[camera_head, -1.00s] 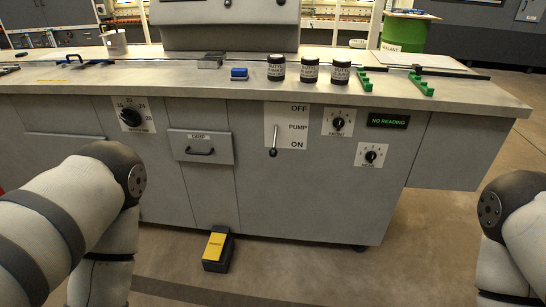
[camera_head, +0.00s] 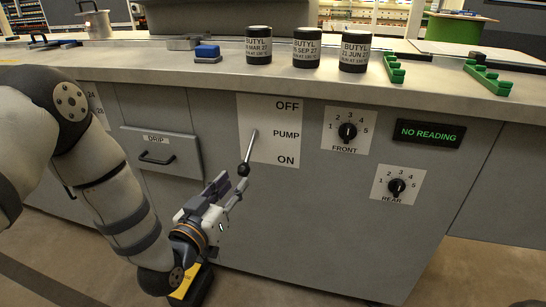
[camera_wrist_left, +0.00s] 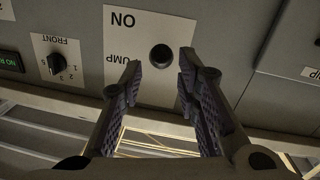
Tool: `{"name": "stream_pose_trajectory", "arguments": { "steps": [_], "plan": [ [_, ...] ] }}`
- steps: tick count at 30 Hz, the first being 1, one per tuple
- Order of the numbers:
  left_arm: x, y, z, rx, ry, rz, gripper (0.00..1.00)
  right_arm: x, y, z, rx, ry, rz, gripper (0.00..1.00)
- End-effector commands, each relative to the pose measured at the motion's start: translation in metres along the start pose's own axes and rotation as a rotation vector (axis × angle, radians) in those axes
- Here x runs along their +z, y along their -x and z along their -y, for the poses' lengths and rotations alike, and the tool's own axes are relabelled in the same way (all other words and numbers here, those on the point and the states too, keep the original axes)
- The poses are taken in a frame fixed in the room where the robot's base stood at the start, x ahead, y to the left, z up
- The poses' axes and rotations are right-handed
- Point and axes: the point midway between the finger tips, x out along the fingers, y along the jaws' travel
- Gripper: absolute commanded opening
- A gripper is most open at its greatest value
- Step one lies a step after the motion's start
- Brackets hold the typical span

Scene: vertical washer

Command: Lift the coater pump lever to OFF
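The coater pump lever (camera_head: 249,150) is a thin metal rod with a black ball knob, on a white plate (camera_head: 284,120) marked OFF at the top, PUMP in the middle and ON at the bottom. It hangs downward, its knob at the height of ON. My left gripper (camera_head: 233,184) is open just below the knob. In the left wrist view, which is upside down, the round black knob (camera_wrist_left: 161,55) shows between the spread fingertips (camera_wrist_left: 158,72); contact cannot be told. My right gripper is out of view.
A DRIP drawer (camera_head: 161,151) with a handle is left of the plate. The FRONT dial (camera_head: 348,131), REAR dial (camera_head: 397,187) and NO READING display (camera_head: 429,133) are to the right. Several BUTYL jars (camera_head: 307,48) stand on the countertop above. A yellow-topped pedal (camera_head: 186,287) is below my gripper.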

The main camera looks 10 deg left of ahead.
Motion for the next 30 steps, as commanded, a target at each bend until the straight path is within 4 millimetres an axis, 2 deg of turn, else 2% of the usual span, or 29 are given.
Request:
{"name": "stream_pose_trajectory", "arguments": {
  "steps": [5,12,16,21,28,30],
  "plan": [
    [-0.009,-0.024,0.000,0.004,-0.002,-0.031,0.30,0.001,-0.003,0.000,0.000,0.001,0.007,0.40],
    [-0.008,-0.085,0.000,0.003,-0.002,-0.026,0.30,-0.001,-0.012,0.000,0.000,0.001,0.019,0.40],
    [-0.008,-0.109,-0.001,0.003,-0.002,-0.023,0.30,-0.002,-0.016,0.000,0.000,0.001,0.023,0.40],
    [-0.009,-0.122,0.000,0.002,0.000,-0.021,0.30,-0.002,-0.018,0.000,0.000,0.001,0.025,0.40],
    [-0.009,-0.123,-0.001,0.002,0.000,-0.020,0.30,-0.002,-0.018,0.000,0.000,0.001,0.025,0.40],
    [-0.009,-0.123,-0.001,0.002,0.000,-0.020,0.14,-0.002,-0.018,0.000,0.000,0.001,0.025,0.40]
  ]
}}
